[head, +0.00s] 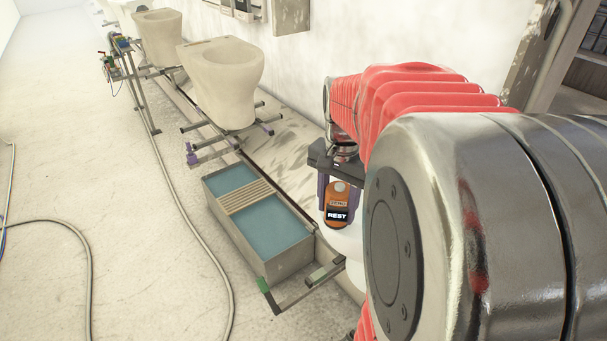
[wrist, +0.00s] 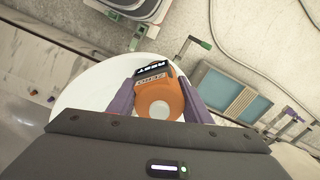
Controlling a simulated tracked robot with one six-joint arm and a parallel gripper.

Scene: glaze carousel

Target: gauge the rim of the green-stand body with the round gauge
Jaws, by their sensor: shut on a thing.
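My gripper (head: 337,211) is shut on the orange round gauge (head: 338,196), between two purple fingers. The gauge has a pale round button and a dark display reading REST, with a ZERO label. In the wrist view my gripper (wrist: 158,86) holds the gauge (wrist: 174,96) over a smooth white body (wrist: 82,92). The body also shows in the head view (head: 340,241), mostly hidden behind my arm. Green-tipped stand bars (head: 263,284) show beside it, and one (wrist: 203,43) in the wrist view. I cannot tell whether the gauge touches the body; its rim is partly hidden.
A grey trough (head: 285,262) of blue liquid with wooden slats stands left of the white body. Beyond it, a beige body (head: 222,88) sits on a purple-tipped stand (head: 190,152), with more bodies behind. Hoses (head: 190,230) lie on the open floor at left.

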